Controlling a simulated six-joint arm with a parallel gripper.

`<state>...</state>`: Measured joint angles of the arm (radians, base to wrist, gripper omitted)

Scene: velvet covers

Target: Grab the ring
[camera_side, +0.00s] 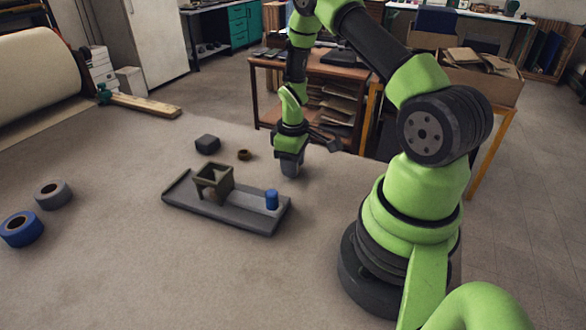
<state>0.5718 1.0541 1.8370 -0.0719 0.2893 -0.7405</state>
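A small brown ring (244,155) lies flat on the grey-beige table, behind the grey tray. My gripper (289,172) points down to the right of the ring, close above or at the table surface and apart from the ring. Its fingers are small and dark here, and I cannot tell whether they are open or shut. I see nothing held in it.
A grey tray (233,218) bears an olive square stand (214,180) and a blue cylinder (272,199). A dark block (207,144) sits left of the ring. A grey roll (53,194) and a blue roll (21,229) lie far left. The front table is clear.

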